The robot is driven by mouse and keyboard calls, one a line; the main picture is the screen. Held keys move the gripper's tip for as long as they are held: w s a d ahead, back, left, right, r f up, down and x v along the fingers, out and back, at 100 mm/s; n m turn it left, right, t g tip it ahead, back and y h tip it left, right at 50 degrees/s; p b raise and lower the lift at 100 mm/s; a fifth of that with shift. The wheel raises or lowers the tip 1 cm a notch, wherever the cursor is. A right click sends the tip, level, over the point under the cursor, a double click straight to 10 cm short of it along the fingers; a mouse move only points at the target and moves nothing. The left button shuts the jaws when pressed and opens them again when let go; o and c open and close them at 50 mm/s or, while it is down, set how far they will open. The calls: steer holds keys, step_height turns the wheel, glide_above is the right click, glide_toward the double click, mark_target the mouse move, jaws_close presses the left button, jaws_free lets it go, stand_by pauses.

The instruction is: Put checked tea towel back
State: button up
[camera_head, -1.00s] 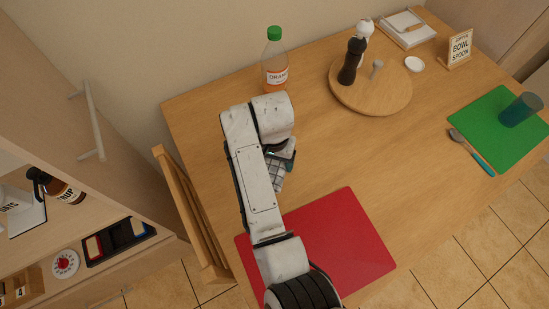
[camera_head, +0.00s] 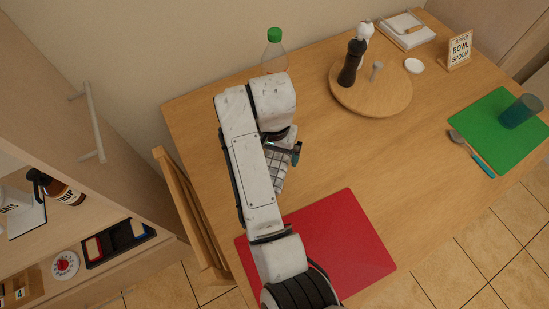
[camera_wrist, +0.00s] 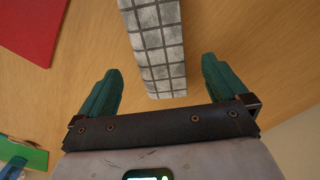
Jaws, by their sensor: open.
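The checked tea towel (camera_wrist: 158,45), folded, pale with dark grid lines, lies on the wooden table. In the head view the towel (camera_head: 279,180) shows only in part, half hidden by my arm. In the wrist view my gripper (camera_wrist: 160,80) is open, its two green fingers apart, with the near end of the towel between and just beyond the fingertips. Neither finger visibly touches it. In the head view my gripper (camera_head: 290,150) is just behind the towel, partly hidden by my arm.
A red mat (camera_head: 340,240) lies in front of the towel. A round board (camera_head: 385,98) with a dark mill (camera_head: 351,62) is to the right. A green mat (camera_head: 490,135) holds a blue cup (camera_head: 520,110). Table between is clear.

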step_height(320, 180, up, 7)
steer(key=p, duration=0.1)
steer(key=shift+p, duration=0.3)
steer(key=shift+f, duration=0.1)
